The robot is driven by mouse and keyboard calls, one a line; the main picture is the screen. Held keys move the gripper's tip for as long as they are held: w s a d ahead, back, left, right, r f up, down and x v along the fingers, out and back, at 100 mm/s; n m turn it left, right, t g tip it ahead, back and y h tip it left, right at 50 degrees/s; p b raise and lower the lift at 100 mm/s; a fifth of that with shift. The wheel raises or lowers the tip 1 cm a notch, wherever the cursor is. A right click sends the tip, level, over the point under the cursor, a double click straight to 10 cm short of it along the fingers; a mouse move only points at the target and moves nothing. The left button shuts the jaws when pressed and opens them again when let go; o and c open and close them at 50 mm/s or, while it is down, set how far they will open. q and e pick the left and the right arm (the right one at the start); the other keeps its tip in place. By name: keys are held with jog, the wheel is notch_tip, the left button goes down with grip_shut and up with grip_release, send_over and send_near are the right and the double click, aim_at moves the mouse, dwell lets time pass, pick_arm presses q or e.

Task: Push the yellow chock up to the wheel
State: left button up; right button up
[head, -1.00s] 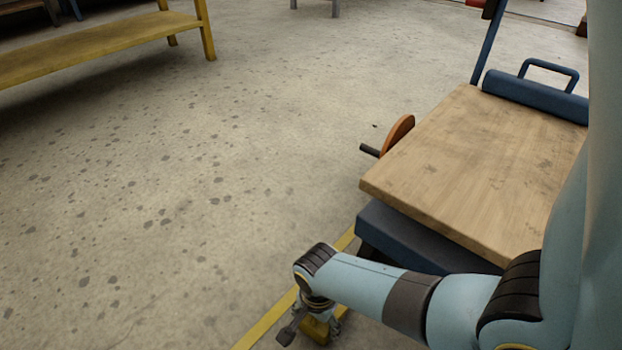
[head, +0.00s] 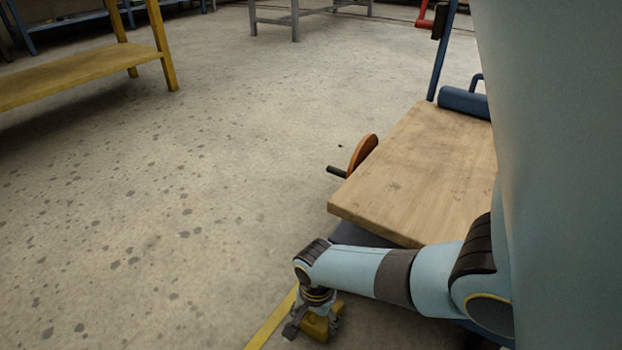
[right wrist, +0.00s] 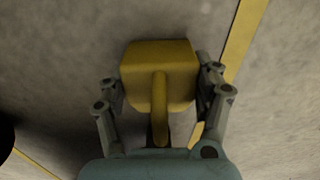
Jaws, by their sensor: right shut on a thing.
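The yellow chock (head: 318,325) is on the floor near the bottom of the head view, partly hidden by my right gripper (head: 312,322). In the right wrist view the chock (right wrist: 158,62) is a yellow block with a bar-shaped handle (right wrist: 160,112) towards me. My right gripper (right wrist: 160,115) is shut on the chock, a finger on each side of its handle. A cart with a wooden top (head: 430,165) stands right of and beyond the chock. I cannot make out the wheel; a dark rounded shape shows at the right wrist view's left edge. My left gripper is not in view.
A yellow floor line (head: 272,322) runs beside the chock. An orange disc with a black handle (head: 362,152) sticks out from the cart's left side. A yellow bench (head: 80,80) stands at the upper left. The floor left of the cart is open.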

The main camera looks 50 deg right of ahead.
jog(key=shift+d, duration=0.25)
jog(key=o, duration=1.6)
notch_tip(320, 180, up, 12)
jog(key=shift+r, duration=0.1)
